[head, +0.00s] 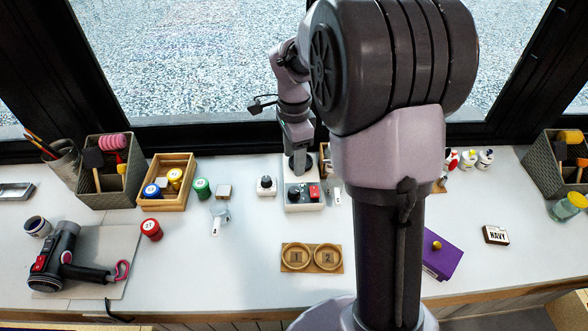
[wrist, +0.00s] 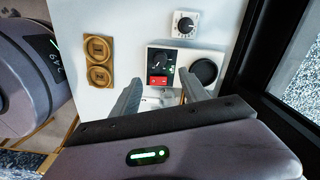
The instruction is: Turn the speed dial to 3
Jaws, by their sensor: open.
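A white control box (wrist: 151,87) lies ahead of my gripper in the wrist view. On its dark panel are a black dial (wrist: 162,60) with a pale pointer and a red switch (wrist: 157,81). The box also shows in the head view (head: 304,207), with its dial (head: 294,192) left of the switch. A separate small white unit with a dark knob (wrist: 185,25) and a printed scale stands beside it. I cannot read the numbers on either dial. My gripper (wrist: 160,77) is open and empty, its fingers apart over the box's near part, touching neither dial.
A round black part (wrist: 203,72) sits beside the panel. A wooden tray with two round wells (head: 311,271) lies in front. Jars in a wooden box (head: 165,203), a green jar (head: 202,188) and a purple box (head: 441,255) are around. The white table between is partly clear.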

